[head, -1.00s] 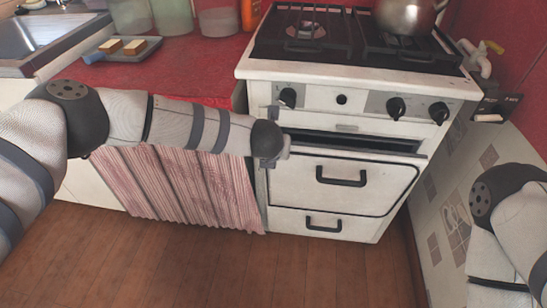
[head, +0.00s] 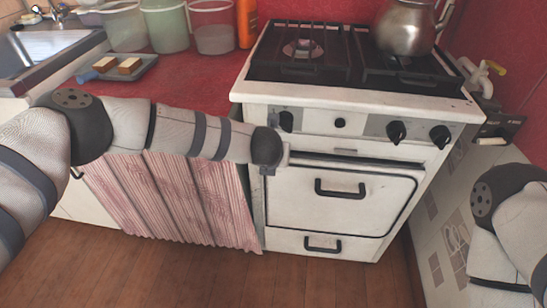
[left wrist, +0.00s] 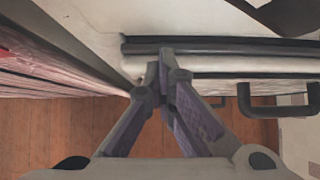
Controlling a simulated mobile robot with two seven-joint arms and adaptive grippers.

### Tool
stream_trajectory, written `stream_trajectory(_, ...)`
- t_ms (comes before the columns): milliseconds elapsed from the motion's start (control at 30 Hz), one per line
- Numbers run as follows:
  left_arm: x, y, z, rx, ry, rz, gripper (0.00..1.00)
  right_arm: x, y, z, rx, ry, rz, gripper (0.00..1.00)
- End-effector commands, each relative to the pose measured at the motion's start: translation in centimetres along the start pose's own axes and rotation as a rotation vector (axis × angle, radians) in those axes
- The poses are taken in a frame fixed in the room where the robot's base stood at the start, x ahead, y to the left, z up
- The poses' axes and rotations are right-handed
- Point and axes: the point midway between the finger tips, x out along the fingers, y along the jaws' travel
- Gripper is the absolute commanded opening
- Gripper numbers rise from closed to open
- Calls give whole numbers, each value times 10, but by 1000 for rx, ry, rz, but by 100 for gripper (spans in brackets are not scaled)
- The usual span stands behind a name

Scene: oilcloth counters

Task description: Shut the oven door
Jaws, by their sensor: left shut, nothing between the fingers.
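The white oven door (head: 345,208) with its black handle (head: 340,188) is nearly upright in the front of the stove (head: 350,100). A thin dark slit shows along its top edge, so it stands slightly ajar. My left gripper (left wrist: 163,62) is shut and empty. In the left wrist view its fingertips are at the top edge of the oven door (left wrist: 225,66), near the left end; I cannot tell if they touch. In the head view the left wrist mostly hides this gripper. My right arm shows at the right, but its gripper is out of frame.
Below the door is a drawer (head: 322,243) with its own handle. A kettle (head: 405,25) stands on the hob. A striped curtain (head: 185,195) hangs left of the stove, under the red counter (head: 190,75). The wooden floor (head: 180,275) in front is clear.

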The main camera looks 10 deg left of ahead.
Motion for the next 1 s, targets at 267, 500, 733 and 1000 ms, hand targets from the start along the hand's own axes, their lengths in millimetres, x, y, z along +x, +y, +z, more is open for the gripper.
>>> stream_trajectory(267, -56, 2, 3, 0, -11, 1, 0, 0, 0, 0, 0, 0, 0, 40)
stream_trajectory(500, -112, 1, 0, -1, -9, 0, 0, 0, 0, 0, 0, 0, 0, 40)
stream_trajectory(733, -126, 0, -2, 0, -6, 1, 0, 0, 0, 0, 0, 0, 0, 40)
stream_trajectory(1000, -120, -9, -153, 962, 78, -151, 0, -20, 0, -8, 1, 49, -2, 40)
